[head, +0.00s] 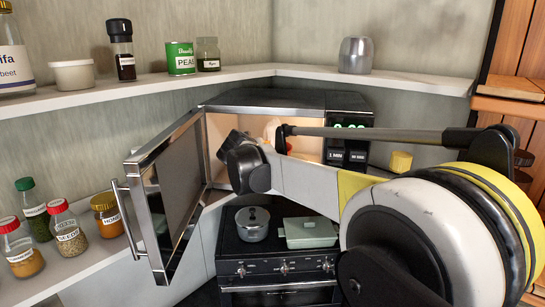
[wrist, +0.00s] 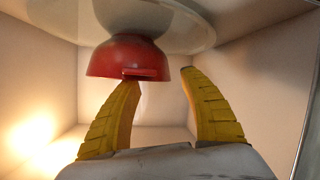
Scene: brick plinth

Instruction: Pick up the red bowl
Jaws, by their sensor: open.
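The red bowl (wrist: 127,59) is inside the lit microwave (head: 268,98), against the pale round turntable (wrist: 195,25). The wrist view looks upside down, so the bowl seems to hang from the turntable. My gripper (wrist: 160,77) is open, with two yellow ridged fingers inside the microwave. The left fingertip overlaps the bowl's rim in the picture; I cannot tell whether they touch. The right fingertip is to the right of the bowl, with a gap between. In the head view my arm hides my fingers and most of the microwave interior.
The microwave door (head: 172,190) stands open to the left. A stove with a pot (head: 252,224) and a green lidded dish (head: 307,232) is below. Spice jars (head: 68,230) stand on the left counter. A shelf (head: 130,92) with jars and a tin runs above.

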